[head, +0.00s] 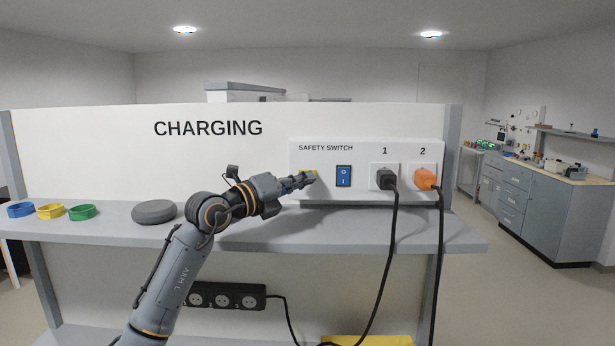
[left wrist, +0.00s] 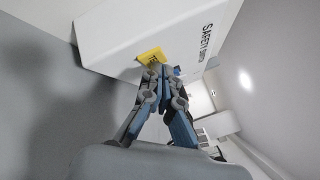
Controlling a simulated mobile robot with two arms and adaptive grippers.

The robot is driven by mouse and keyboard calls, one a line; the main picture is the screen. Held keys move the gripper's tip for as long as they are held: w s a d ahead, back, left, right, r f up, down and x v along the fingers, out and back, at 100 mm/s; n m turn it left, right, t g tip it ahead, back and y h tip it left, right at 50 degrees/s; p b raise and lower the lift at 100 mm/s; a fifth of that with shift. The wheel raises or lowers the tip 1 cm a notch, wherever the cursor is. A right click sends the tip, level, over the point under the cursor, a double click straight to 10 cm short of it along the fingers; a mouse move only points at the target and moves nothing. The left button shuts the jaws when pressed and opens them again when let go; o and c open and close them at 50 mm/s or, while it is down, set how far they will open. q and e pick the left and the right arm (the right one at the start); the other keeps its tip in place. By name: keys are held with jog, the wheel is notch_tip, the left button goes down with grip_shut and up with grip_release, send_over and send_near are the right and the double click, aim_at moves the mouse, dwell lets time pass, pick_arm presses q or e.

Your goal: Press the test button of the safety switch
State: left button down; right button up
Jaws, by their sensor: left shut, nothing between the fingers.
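The safety switch is a white box (head: 325,160) on the charging panel, with a blue rocker (head: 344,176) marked O and I. The yellow test button label (head: 312,172) is left of the rocker, partly hidden by my left gripper (head: 308,178). In the left wrist view, the yellow label (left wrist: 151,56) shows on the white box (left wrist: 125,45). My left gripper (left wrist: 158,70) is shut and empty, its fingertips right at the lower edge of the label. I cannot tell whether they touch the button, which is hidden behind them. My right gripper is not in view.
A black plug (head: 386,179) and an orange plug (head: 426,179) sit in sockets 1 and 2, their cables hanging over the shelf (head: 455,236). A grey disc (head: 154,212) and coloured rings stand on the shelf's left part. A black power strip (head: 225,296) is below.

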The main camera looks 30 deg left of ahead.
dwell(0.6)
pick_arm(q)
jog(key=shift+s+d, duration=0.3)
jog(key=shift+s, duration=0.3)
jog(key=shift+s+d+f+b, duration=0.1)
jog(key=shift+s+d+b, duration=0.2)
jog(key=shift+s+b, duration=0.1)
jog(key=shift+s+d+b, duration=0.3)
jog(key=shift+s+d, duration=0.2)
jog(key=shift+s, duration=0.35)
jog(key=shift+s+d+b, duration=0.25)
jog(key=shift+s+d, duration=0.25)
jog(key=shift+s, duration=0.35)
